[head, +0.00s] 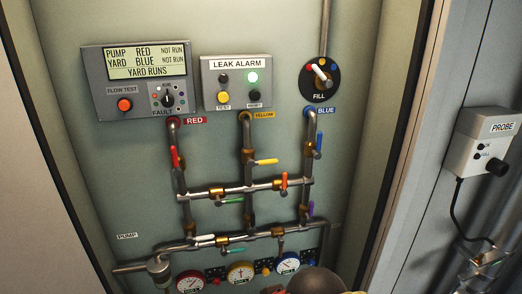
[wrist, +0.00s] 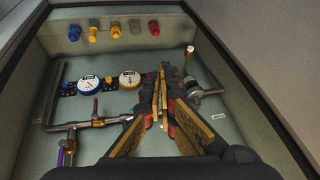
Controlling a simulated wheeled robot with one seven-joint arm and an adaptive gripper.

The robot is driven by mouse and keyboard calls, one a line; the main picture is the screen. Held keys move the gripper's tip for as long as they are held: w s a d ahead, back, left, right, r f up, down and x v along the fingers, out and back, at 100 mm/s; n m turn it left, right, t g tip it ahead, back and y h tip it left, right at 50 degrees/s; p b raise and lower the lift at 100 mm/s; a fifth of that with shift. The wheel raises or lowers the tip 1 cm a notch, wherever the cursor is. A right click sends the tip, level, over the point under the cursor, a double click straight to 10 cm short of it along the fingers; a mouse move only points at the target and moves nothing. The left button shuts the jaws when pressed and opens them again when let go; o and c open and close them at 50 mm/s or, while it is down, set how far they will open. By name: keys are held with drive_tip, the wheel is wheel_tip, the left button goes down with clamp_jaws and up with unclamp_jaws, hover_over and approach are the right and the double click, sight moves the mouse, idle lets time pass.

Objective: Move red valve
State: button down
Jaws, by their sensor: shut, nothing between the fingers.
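In the head view a red valve handle (head: 174,157) stands nearly upright on the left pipe, below the RED label (head: 195,121). A dark rounded part of my arm (head: 318,281) shows at the bottom of the head view; the fingers are not clear there.
Other handles are close by: yellow (head: 266,162), blue (head: 319,142), green (head: 231,200), white (head: 203,238) and purple (head: 311,209). Gauges (head: 239,272) line the bottom. The display box (head: 137,80), leak alarm box (head: 237,82) and fill selector (head: 320,76) are above. A probe box (head: 482,143) hangs at right.

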drive_tip(key=s+d+m+h+b, duration=0.1)
drive_tip(key=s+d+h+b, duration=0.1)
drive_tip(key=d, duration=0.8)
drive_tip(key=s+d+f+m+t+h+b, duration=0.1)
drive_tip(key=s+d+m+h+b, duration=0.1)
drive_tip(key=d, duration=0.8)
drive_tip(key=shift+s+d+f+m+t, duration=0.15)
drive_tip(key=shift+s+d+m+t, duration=0.15)
drive_tip(key=shift+d, duration=0.05)
